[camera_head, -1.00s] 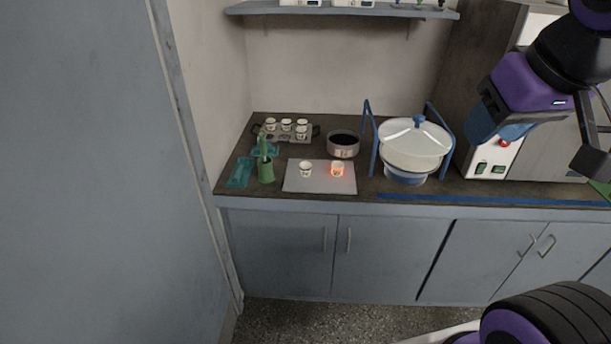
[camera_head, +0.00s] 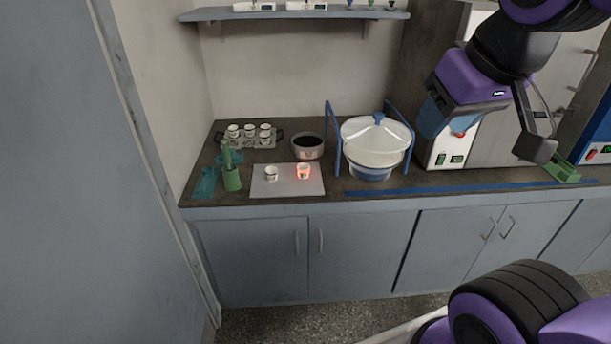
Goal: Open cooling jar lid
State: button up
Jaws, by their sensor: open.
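The cooling jar (camera_head: 372,158) appears to be the wide white bowl with a blue lower part, standing upright on the counter between two blue uprights. Its pale, see-through lid (camera_head: 356,128) sits on top, with a blue knob (camera_head: 378,118) at the centre. The lid looks seated on the rim. My gripper (camera_head: 485,132) is at the upper right, apart from the jar and to its right. It is open, and I see nothing held in it. My arm hides part of the white machine behind it.
A dark pot (camera_head: 307,147), a grey mat (camera_head: 262,187) with two small cups, one glowing orange (camera_head: 303,171), and a cup rack (camera_head: 238,143) stand left of the jar. A shelf (camera_head: 300,14) hangs above. A white machine (camera_head: 438,150) stands to the right.

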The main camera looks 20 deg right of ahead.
aim_at(378, 116)
jog(key=i+l, duration=0.75)
jog(key=i, duration=0.15)
